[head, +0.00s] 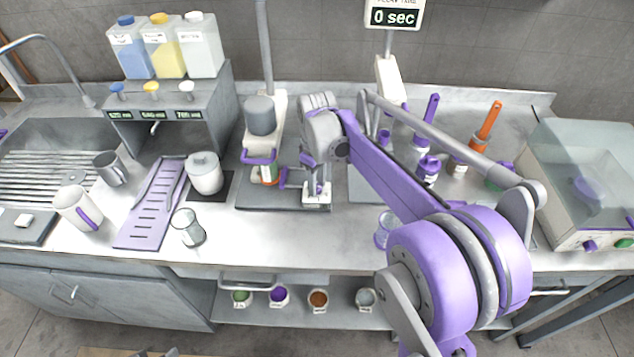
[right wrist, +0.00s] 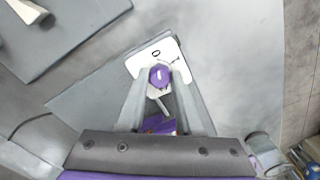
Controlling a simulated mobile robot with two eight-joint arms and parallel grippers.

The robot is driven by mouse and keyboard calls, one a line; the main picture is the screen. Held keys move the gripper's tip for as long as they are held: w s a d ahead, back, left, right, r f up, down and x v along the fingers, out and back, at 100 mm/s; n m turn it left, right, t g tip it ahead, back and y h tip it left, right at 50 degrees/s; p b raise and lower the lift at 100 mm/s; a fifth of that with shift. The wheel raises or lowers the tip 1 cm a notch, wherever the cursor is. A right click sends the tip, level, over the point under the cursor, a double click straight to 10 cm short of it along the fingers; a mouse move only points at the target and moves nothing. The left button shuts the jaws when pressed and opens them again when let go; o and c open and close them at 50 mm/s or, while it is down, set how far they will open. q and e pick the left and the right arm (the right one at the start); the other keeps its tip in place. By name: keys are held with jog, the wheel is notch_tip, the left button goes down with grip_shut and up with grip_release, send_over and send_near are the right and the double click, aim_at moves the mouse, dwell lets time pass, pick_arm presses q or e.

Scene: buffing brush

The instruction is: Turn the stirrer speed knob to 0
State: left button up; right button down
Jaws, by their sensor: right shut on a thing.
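The stirrer knob (right wrist: 158,75) is purple and sits on a small white panel (right wrist: 140,66) in the right wrist view. A black 0 is printed on the panel just above the knob, and a short pale line shows on the knob's face, roughly upright. My right gripper (right wrist: 160,82) is shut on the knob, one finger on each side. In the head view my right gripper (head: 318,187) is low over the front right of the stirrer's grey base (head: 262,200) and hides the knob. The stirrer's grey motor (head: 261,115) is left of it. My left gripper is not in view.
A glass jar (head: 187,228) and white pot (head: 205,174) stand to the left. Purple and orange-handled brushes (head: 489,120) stand to the right, near a clear-lidded machine (head: 585,170).

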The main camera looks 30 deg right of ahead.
jog(key=shift+n, duration=0.4)
jog(key=c, duration=0.6)
grip_release()
jog(key=shift+r, duration=0.1)
notch_tip(320, 180, up, 11)
jog(key=shift+f+p, duration=0.2)
jog(key=shift+p, duration=0.15)
